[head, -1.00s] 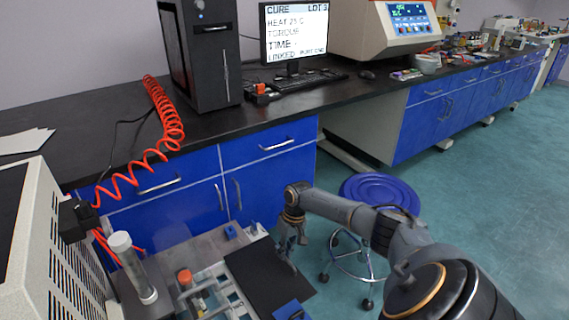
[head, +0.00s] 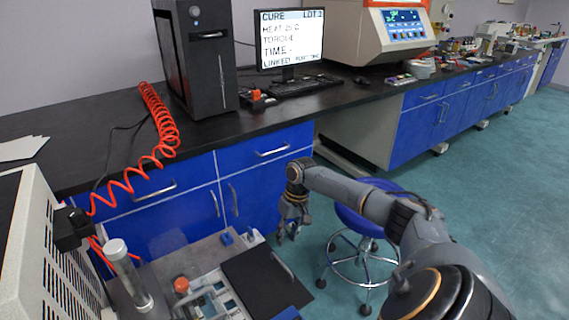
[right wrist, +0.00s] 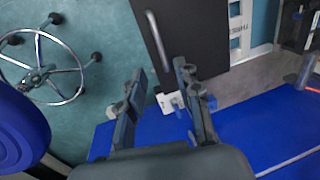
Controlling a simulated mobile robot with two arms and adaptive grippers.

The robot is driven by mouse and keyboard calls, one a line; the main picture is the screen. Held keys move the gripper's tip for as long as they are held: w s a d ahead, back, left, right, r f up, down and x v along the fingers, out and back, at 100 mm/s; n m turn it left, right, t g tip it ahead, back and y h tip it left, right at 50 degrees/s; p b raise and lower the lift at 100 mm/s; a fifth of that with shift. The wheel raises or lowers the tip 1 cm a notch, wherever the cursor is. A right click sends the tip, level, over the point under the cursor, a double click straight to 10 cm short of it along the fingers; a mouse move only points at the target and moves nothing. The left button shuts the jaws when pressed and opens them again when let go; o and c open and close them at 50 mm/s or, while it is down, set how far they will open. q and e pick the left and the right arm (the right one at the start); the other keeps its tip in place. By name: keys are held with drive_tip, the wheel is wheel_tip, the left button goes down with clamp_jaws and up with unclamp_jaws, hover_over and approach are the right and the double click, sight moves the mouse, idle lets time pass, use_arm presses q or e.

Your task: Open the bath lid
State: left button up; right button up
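The lid looks like a flat dark panel (head: 258,284) on the bench unit at the bottom of the head view, with a thin metal bar handle (head: 282,264) near its right edge. It lies flat. In the right wrist view the dark lid (right wrist: 190,28) is at the top, with the bar handle (right wrist: 158,40) beyond my fingertips. My right gripper (head: 291,232) hangs just beyond the lid's far right corner, apart from the handle. In the right wrist view my right gripper (right wrist: 156,82) has its fingers spread with nothing between them. My left gripper is not in view.
A blue stool (head: 362,222) stands on the floor right of the lid, close to my right arm. Blue cabinets (head: 265,165) with a black worktop rise behind.

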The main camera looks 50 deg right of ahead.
drive_tip(key=shift+d+r, duration=0.15)
drive_tip(key=shift+r, duration=0.55)
drive_tip(key=shift+d+r, duration=0.1)
drive_tip(key=shift+r, duration=0.6)
